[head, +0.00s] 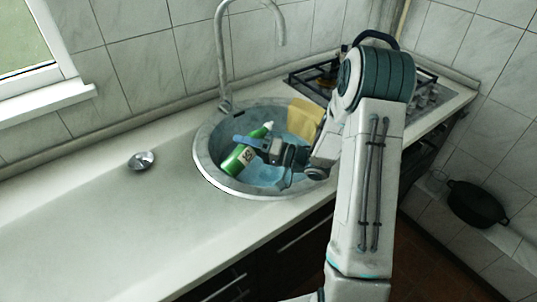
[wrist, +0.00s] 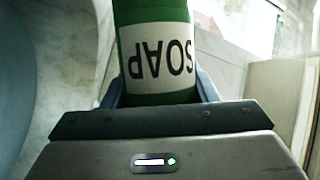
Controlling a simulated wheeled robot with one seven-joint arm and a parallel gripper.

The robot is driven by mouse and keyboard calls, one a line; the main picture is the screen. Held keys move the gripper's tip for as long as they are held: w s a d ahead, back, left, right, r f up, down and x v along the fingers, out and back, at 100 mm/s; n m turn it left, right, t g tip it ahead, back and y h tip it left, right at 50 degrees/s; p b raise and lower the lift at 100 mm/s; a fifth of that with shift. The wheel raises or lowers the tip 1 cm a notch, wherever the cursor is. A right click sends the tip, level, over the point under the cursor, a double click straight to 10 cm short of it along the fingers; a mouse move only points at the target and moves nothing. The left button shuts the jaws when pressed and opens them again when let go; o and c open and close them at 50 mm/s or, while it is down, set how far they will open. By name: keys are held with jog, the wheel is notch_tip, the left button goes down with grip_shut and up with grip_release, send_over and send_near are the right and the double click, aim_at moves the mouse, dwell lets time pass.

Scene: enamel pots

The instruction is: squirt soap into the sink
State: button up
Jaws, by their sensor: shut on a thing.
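The green soap bottle (head: 238,159) with a white label and pale tip is tilted over the round sink (head: 206,172). Its tip points up and to the right in the head view. My gripper (head: 258,146) is shut on the bottle, with a blue finger showing across it. In the wrist view the bottle (wrist: 158,48) stands between the two fingers, its SOAP label upside down. The bottle's tip is outside the wrist view. Whether the bottle touches the sink is not clear. I see no soap coming out.
A curved faucet (head: 221,60) rises behind the sink. A yellow thing (head: 305,118) stands at the sink's right back. A stove (head: 315,80) is beyond it. A metal strainer (head: 141,160) lies on the otherwise clear left counter (head: 80,220). A black pan (head: 475,203) is at right.

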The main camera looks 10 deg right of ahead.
jog(key=shift+a+f+m+b, duration=0.1)
jog(key=shift+f+m+b, duration=0.2)
jog(key=shift+f+m, duration=0.1)
dwell(0.9)
jog(key=shift+s+a+r+m+t+y+p, duration=0.2)
jog(key=shift+r+m+t+p, duration=0.1)
jog(key=shift+r+m+p, duration=0.2)
jog(key=shift+s+a+r+m+t+y+p, duration=0.1)
jog(key=shift+a+r+m+t+y+p, duration=0.1)
jog(key=shift+r+m+t+p, duration=0.3)
dwell(2.0)
jog(key=shift+r+m+p, duration=0.15)
jog(key=shift+m+p, duration=0.25)
jog(key=shift+p, duration=0.25)
dwell(2.0)
